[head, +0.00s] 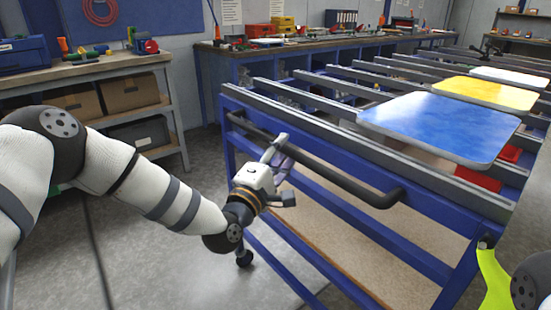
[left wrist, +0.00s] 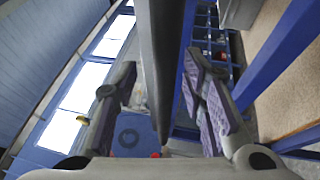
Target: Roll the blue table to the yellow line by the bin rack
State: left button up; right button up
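The blue table (head: 340,215) is a blue frame with grey rails on top, a brown lower shelf and a caster at its near corner. A dark push handle (head: 345,182) runs along its near side. My left gripper (head: 277,150) is at the left part of this handle. In the left wrist view, the handle (left wrist: 160,60) passes between the two spread fingers (left wrist: 160,110), with gaps visible on both sides. My right gripper is not in view; a dark joint, apparently of my right arm, shows at the lower right. I cannot make out the yellow line or identify the bin rack.
Blue (head: 440,125), yellow (head: 484,93) and white (head: 510,76) panels lie on the rails. A workbench (head: 90,68) with tools and boxes stands left; another bench (head: 300,50) runs behind. Grey floor (head: 130,250) is open left of the table. A yellow-green strip (head: 492,277) shows lower right.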

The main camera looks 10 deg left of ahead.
pick_arm(q)
jog(key=v, duration=1.1)
jog(key=shift+s+a+r, duration=0.1)
jog(key=shift+r, duration=0.05)
jog(key=s+d+f+m+g+p, duration=0.15)
jog(key=s+f+m+g, duration=0.3)
jog(key=s+f, duration=0.45)
jog(key=s+d+f+m+g, duration=0.25)
jog(key=s+f+g, duration=0.4)
jog(key=f, duration=0.45)
jog(key=s+a+f+m+g+y, duration=0.1)
jog(key=s+a+f+m+g, duration=0.1)
jog(key=s, duration=0.8)
jog(key=s+a+f+m+g+y+p, duration=0.1)
jog(key=s+a+g, duration=0.4)
jog(key=s, duration=0.5)
jog(key=s+a+f+m+g+y, duration=0.3)
jog(key=s+a+m+g, duration=0.1)
jog(key=s, duration=0.6)
jog(key=shift+a+f+m, duration=0.15)
jog(key=shift+a+m, duration=0.2)
jog(key=shift+m, duration=0.35)
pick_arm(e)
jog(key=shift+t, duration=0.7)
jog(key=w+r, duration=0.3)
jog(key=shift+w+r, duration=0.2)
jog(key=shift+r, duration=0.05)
